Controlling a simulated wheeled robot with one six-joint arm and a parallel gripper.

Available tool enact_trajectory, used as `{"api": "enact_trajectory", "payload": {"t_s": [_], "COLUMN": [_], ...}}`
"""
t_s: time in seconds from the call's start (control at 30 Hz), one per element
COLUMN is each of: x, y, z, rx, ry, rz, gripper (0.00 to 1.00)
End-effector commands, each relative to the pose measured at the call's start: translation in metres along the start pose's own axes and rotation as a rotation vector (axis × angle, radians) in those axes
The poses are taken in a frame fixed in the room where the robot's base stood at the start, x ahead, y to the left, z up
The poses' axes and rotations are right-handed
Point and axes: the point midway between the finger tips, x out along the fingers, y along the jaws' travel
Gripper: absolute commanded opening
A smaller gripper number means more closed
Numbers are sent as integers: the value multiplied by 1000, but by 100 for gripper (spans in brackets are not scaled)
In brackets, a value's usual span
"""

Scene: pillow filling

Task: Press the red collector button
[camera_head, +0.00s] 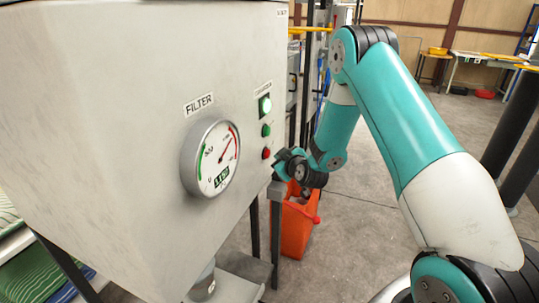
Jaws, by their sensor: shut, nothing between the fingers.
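The red button (266,153) is the lowest control in a short column on the right part of the grey cabinet's (90,110) front face. A green button (266,130) sits just above it, and a lit green-white switch (265,105) above that, under a small label. My gripper (280,167) is small and dark in this view, just right of and slightly below the red button. Its fingers are shut and empty. Whether the fingertips touch the cabinet or are apart from it, I cannot tell. The red button is not covered.
A round gauge (211,158) marked FILTER juts from the cabinet left of the buttons. An orange bin (298,225) stands on the floor beneath my gripper. Striped green fabric (38,275) lies on a shelf at lower left. Open concrete floor (365,210) lies to the right.

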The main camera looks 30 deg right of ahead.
Motion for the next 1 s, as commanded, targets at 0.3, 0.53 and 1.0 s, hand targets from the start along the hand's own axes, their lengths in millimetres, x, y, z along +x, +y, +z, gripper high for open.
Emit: {"api": "enact_trajectory", "payload": {"t_s": [0.3, 0.53, 1.0], "x": [0, 2, 5], "y": [0, -3, -4], "z": [0, -3, -4], "rx": [0, 0, 0], "ry": [0, 1, 0], "rz": [0, -2, 0], "gripper": [0, 0, 0]}}
